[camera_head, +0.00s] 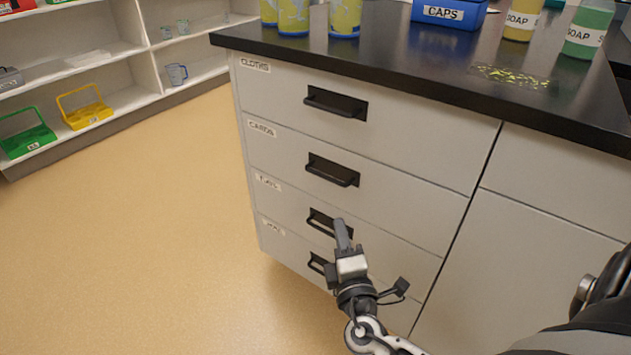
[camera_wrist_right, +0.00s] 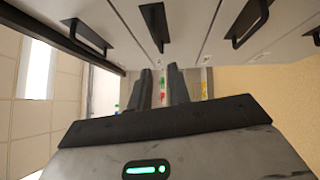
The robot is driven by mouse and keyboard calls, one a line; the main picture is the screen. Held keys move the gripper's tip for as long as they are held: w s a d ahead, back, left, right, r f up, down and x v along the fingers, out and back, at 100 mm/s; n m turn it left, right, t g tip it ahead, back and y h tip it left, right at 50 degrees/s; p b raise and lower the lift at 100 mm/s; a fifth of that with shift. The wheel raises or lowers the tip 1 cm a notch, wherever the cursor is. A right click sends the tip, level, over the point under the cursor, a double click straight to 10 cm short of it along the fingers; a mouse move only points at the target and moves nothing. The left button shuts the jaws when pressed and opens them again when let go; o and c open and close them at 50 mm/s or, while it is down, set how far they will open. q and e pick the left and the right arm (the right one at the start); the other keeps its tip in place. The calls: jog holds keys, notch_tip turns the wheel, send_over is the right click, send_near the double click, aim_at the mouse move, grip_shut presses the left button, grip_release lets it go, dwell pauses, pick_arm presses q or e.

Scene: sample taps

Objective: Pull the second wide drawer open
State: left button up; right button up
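The second wide drawer (camera_head: 280,158) is the one below the top CLOTHS drawer in the grey cabinet. Its small label is hard to read, and its front is flush with the others, so it looks shut. Its black bar handle (camera_head: 332,171) shows whole; it also shows in the right wrist view (camera_wrist_right: 153,22). My right gripper (camera_head: 342,230) is in front of the cabinet, lower in the picture than that handle, and overlaps the third drawer's handle. In the right wrist view its fingers (camera_wrist_right: 160,85) stand apart with nothing between them. My left gripper is out of view.
The top drawer handle (camera_head: 336,103), third handle (camera_head: 322,222) and lowest handle (camera_head: 317,263) line up with the second. The dark countertop (camera_head: 420,75) overhangs above and carries bottles and a blue CAPS box (camera_head: 448,14). Open floor (camera_head: 140,220) lies to the left.

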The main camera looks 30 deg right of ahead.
aim_at(324, 176)
jog(key=shift+n, duration=0.3)
jog(key=x, duration=1.6)
jog(key=shift+w+a+r, duration=0.1)
jog(key=shift+a+r, duration=0.05)
jog(key=shift+a, duration=0.1)
jog(key=shift+c, duration=0.3)
grip_shut()
